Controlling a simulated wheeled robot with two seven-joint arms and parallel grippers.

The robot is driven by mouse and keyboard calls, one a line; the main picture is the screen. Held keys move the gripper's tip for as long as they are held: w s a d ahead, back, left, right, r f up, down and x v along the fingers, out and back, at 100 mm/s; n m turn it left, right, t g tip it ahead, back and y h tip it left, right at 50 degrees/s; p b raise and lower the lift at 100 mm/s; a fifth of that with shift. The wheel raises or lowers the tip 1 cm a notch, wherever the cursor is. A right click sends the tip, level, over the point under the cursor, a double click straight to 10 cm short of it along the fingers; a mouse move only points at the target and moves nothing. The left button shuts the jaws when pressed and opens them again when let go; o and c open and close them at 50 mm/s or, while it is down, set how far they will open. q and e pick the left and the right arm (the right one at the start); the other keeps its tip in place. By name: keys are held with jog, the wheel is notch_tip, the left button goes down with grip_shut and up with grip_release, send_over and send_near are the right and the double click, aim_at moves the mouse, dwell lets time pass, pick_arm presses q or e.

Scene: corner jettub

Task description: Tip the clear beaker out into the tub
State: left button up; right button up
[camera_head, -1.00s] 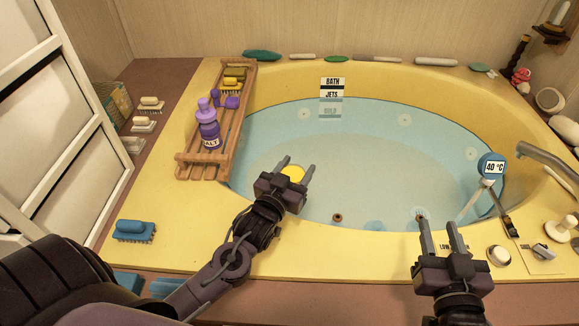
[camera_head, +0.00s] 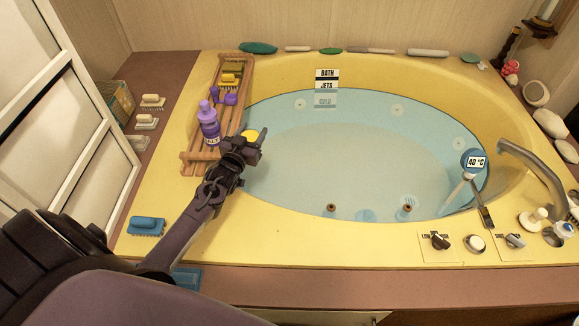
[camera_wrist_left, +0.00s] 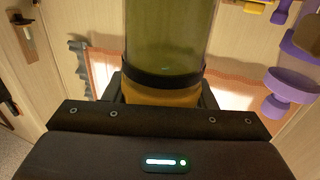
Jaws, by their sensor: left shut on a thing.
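The clear beaker (camera_wrist_left: 170,35) is a see-through, green-tinted cylinder with a black band and yellow bottom part in the left wrist view. In the head view only its round yellow end (camera_head: 250,134) shows, behind the fingers. My left gripper (camera_head: 252,142) is shut on the beaker, over the tub's left edge beside the wooden rack. The blue-lined tub (camera_head: 300,225) has a yellow rim and lies to the right of the gripper. I cannot tell how far the beaker is tilted. My right gripper is out of view.
The wooden rack (camera_head: 190,165) carries a purple salt bottle (camera_head: 208,130) and brushes. A blue brush (camera_head: 147,226) lies on the near left rim. The thermometer (camera_head: 473,163), tap (camera_head: 535,165) and knobs are at the right. The tub's middle is clear.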

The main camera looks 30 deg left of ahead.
pick_arm(q)
jog(key=shift+a, duration=0.15)
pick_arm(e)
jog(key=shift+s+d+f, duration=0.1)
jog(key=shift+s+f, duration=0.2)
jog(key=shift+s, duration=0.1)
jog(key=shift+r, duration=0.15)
